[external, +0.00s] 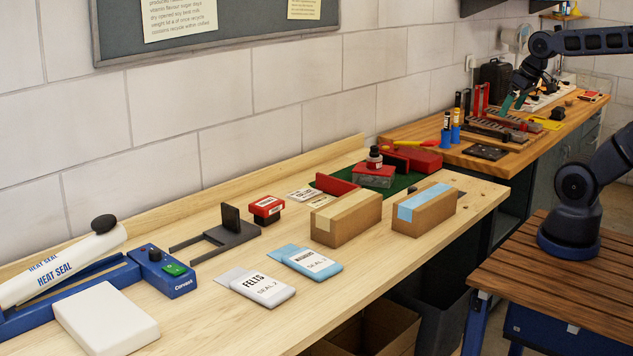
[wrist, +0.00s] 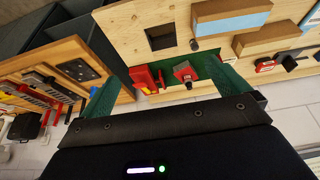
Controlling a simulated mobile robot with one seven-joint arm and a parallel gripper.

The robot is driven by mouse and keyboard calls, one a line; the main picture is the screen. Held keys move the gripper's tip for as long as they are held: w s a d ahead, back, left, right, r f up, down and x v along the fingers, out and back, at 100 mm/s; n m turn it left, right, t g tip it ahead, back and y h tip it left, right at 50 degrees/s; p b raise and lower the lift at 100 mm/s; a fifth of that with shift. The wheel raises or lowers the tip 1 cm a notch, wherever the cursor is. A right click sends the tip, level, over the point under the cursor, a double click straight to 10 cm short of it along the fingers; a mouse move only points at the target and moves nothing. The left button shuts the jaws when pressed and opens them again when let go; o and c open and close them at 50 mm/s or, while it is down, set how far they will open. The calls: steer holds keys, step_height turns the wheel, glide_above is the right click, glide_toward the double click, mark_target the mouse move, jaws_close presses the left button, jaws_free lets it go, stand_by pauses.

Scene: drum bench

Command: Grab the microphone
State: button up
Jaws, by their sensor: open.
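I cannot pick out a microphone for certain. A small dark object (external: 412,188) lies by the green mat, behind the cardboard boxes; a dark rounded piece also shows in the wrist view (wrist: 194,45), beside the square hole. They are too small to identify. My gripper (external: 513,102) is at the upper right, over the far wooden bench, with green fingers pointing down. In the wrist view my gripper (wrist: 163,72) has its two green fingers wide apart, with nothing held between them. The red items in that view lie beyond the fingers.
The pale bench (external: 210,318) holds two cardboard boxes (external: 345,218), pouches (external: 263,288), a red stamp (external: 267,208) and a heat sealer (external: 65,265). The far bench (external: 495,166) carries glue bottles (external: 446,130) and dark tools. Clear wood lies along the pale bench's front.

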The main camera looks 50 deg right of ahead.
steer(key=c, duration=1)
steer(key=m+g, duration=0.5)
steer(key=m, duration=1.6)
glide_above(412, 187)
step_height(412, 187, down, 19)
steer(key=shift+a+f, duration=0.2)
steer(key=shift+f, duration=0.4)
steer(key=shift+s+d+f, duration=0.1)
steer(key=shift+s+f, duration=0.05)
steer(key=shift+f, duration=4.85)
